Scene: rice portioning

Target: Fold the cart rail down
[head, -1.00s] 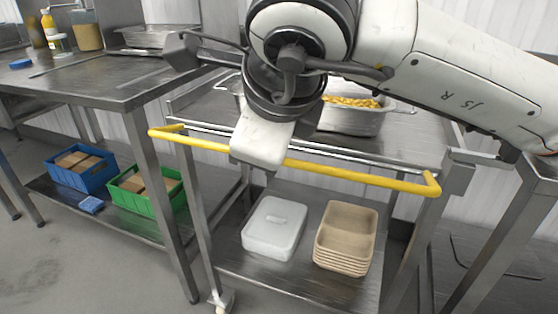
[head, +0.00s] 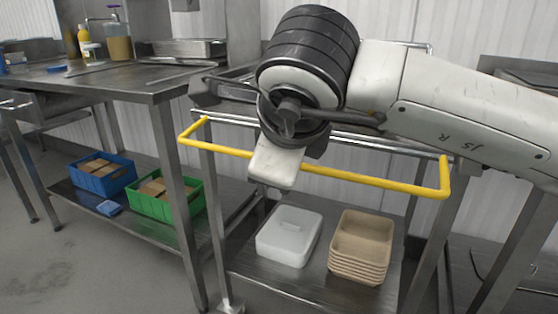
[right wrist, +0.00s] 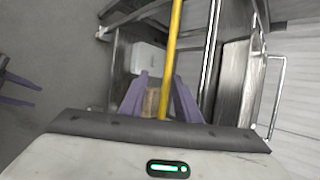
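The yellow cart rail (head: 345,175) runs across the front of the metal cart, standing out from its top edge on short side arms. My right arm comes in from the right over the cart. My right gripper (right wrist: 160,103) is at the rail, its body hiding the fingers in the head view. In the right wrist view the rail (right wrist: 174,50) passes between its two purple fingers, which are apart with a gap beside the rail. My left gripper is out of the head view; two purple prongs, apparently its spread fingers (right wrist: 28,92), show at the left edge of the right wrist view.
The cart's lower shelf (head: 310,291) holds a white lidded box (head: 289,237) and stacked beige trays (head: 360,245). A steel table (head: 110,82) stands left, with a blue bin (head: 102,178) and green bin (head: 166,201) below. Open floor lies front left.

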